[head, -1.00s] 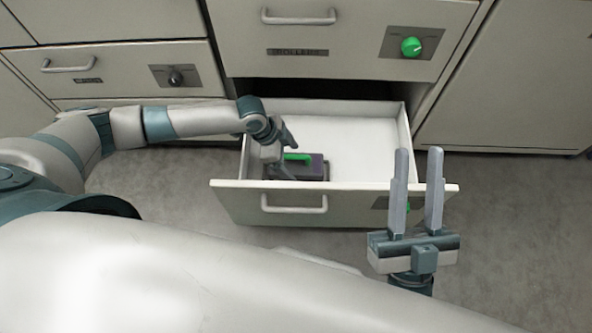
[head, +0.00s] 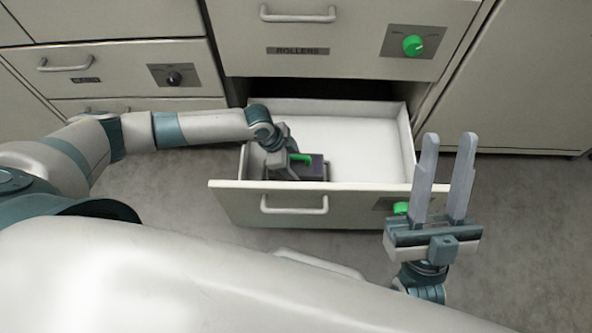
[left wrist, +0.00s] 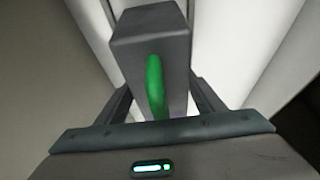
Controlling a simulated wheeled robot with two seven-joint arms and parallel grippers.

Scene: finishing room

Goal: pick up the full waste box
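A dark grey box with a green handle (head: 302,158) sits inside the open drawer (head: 375,186), at its left front; I take this box (head: 318,168) as the waste box. Its contents are not visible. My left gripper (head: 280,163) is down in the drawer over the box and hides part of it. In the left wrist view the box (left wrist: 150,40) stands between my two spread fingers, with the green handle (left wrist: 156,85) facing the camera. Finger contact with the box is not clear. My right gripper (head: 443,180) is open and empty, in front of the drawer's right end.
The rest of the drawer's white floor is empty. A closed drawer labelled ROLLERS (head: 298,50) with a green knob (head: 412,45) is above. Another closed drawer (head: 120,70) with a dark knob is at left. Grey floor (head: 500,200) is clear at right.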

